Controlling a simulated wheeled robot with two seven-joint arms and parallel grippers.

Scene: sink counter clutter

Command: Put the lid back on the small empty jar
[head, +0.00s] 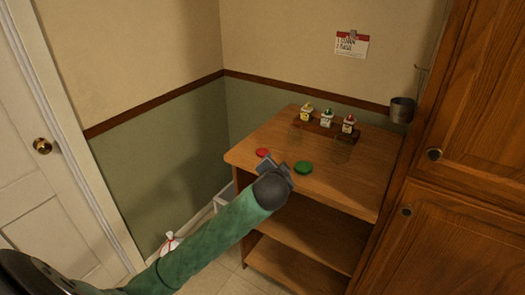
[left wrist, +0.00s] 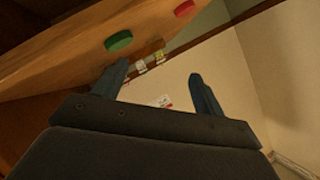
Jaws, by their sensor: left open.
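A red lid (head: 263,152) and a green lid (head: 303,167) lie flat and apart on the wooden shelf top. Both also show in the left wrist view, the green lid (left wrist: 119,41) and the red lid (left wrist: 184,8). Faint clear outlines, perhaps glass jars, stand near the back left (head: 295,133) and right of the middle (head: 343,153); I cannot tell which is the small jar. My left gripper (head: 273,165) appears over the shelf's front edge, near both lids in the picture. In the left wrist view its fingers (left wrist: 160,88) are apart with nothing between them. My right gripper is not in view.
A metal cup (head: 402,109) hangs at the right by a tall wooden cabinet (head: 475,140). The right front of the top is clear.

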